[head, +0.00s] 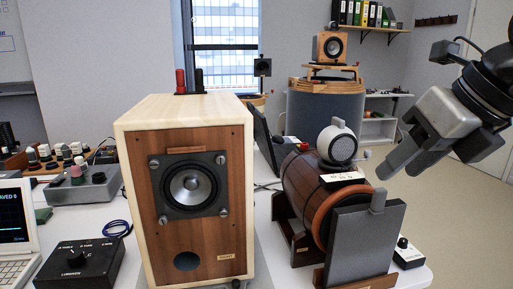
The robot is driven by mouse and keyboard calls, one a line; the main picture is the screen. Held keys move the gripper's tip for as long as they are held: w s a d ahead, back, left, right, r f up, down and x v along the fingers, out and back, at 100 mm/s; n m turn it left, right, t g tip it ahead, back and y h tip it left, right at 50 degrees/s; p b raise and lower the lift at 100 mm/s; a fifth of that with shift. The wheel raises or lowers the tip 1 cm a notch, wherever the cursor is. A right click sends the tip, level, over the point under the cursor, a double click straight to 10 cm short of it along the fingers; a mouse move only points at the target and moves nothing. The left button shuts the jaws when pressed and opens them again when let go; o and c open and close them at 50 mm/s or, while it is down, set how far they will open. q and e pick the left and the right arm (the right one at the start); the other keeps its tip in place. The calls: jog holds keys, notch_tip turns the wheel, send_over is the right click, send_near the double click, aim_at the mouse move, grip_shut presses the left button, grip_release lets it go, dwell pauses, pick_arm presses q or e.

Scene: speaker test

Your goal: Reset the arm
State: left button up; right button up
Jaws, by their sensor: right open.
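My right gripper (398,170) comes in from the upper right on its black and grey arm. It is open, with its grey fingers pointing down and to the left, and I see nothing between them. It hangs to the right of a wooden barrel-shaped body (303,190) that carries a round white speaker (337,145). My left arm and gripper are not in view.
A large wooden speaker box (140,200) stands in the middle of the white table (90,222). A black knob box (80,264), a laptop (14,230) and a grey control box (84,186) are at left. A small knob box (407,253) sits near the right edge. Open floor (440,215) lies beyond.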

jog(key=s+a+m+g+y+p, duration=0.1)
jog(key=s+a+g+y+p, duration=0.2)
jog(key=a+y, duration=0.6)
jog(key=s+a+g+y+p, duration=0.1)
jog(key=s+a+g+y, duration=0.1)
jog(key=a+g+y, duration=0.55)
jog(key=w+d+f+m+t+h+p, duration=0.1)
jog(key=w+d+f+m+t+h, duration=0.15)
jog(key=f+m+t, duration=0.45)
jog(key=w+d+f+m+t+h, duration=0.1)
jog(key=w+f+m+t+h, duration=0.2)
jog(key=m+t, duration=0.75)
jog(key=w+d+f+m+t+h+p, duration=0.15)
jog(key=f+m+t+h, duration=0.35)
jog(key=m, duration=0.6)
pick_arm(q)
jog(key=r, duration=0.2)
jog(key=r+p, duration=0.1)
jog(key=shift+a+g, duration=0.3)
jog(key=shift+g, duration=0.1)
pick_arm(e)
jog(key=s+d+f+m+g+h, duration=0.1)
jog(key=s+f+m+g+h, duration=0.1)
jog(key=s+f, duration=0.4)
jog(key=s+d+f+m+g+h, duration=0.2)
jog(key=s+f+m+g, duration=0.3)
jog(key=f, duration=1)
jog(key=shift+s+h, duration=0.65)
jog(key=shift+h, duration=0.15)
